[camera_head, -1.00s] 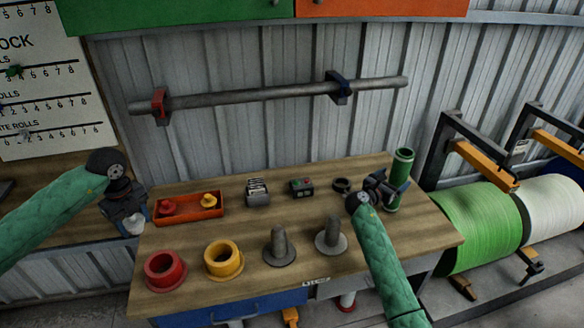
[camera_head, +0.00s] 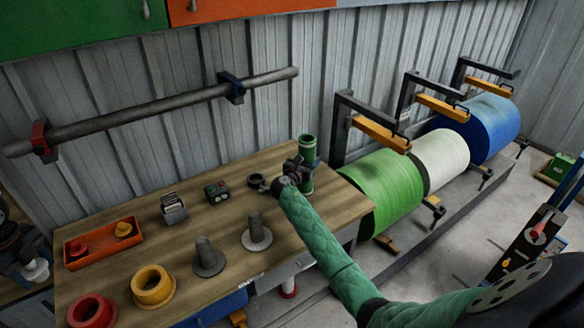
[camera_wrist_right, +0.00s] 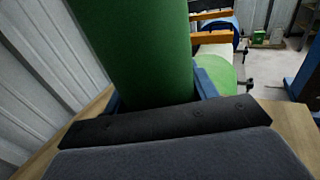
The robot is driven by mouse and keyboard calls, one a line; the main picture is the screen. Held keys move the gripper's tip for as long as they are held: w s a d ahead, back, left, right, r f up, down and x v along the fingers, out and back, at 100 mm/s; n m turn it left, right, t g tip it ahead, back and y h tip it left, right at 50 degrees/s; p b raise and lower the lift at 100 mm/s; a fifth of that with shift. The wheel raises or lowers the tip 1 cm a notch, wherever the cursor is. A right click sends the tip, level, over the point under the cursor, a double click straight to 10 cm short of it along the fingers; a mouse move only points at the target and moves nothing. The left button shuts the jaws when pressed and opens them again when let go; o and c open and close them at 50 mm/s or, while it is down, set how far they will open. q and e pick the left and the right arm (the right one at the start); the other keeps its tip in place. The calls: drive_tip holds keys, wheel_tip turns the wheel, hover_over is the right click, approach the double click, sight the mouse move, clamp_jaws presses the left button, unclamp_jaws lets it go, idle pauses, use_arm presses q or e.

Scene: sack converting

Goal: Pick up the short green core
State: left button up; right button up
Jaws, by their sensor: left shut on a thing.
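A green core (camera_head: 308,150), a hollow tube, stands upright at the back right of the wooden table. My right gripper (camera_head: 300,176) is at its lower part, with a finger on either side. In the right wrist view the green core (camera_wrist_right: 145,50) rises between the blue fingers (camera_wrist_right: 158,92); they look close to its sides, but I cannot tell whether they press on it. My left gripper (camera_head: 30,258) is at the left edge of the head view, shut on a small white thing (camera_head: 38,270), partly cut off.
The table (camera_head: 200,225) also bears a black ring (camera_head: 257,182), a small button box (camera_head: 216,191), two grey spindles, yellow (camera_head: 153,287) and red (camera_head: 92,312) cores and an orange tray (camera_head: 70,263). A green roll (camera_head: 385,190) stands close to the right of the table.

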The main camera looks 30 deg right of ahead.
drive_tip(key=shift+c, duration=0.7)
drive_tip(key=shift+r, duration=0.1)
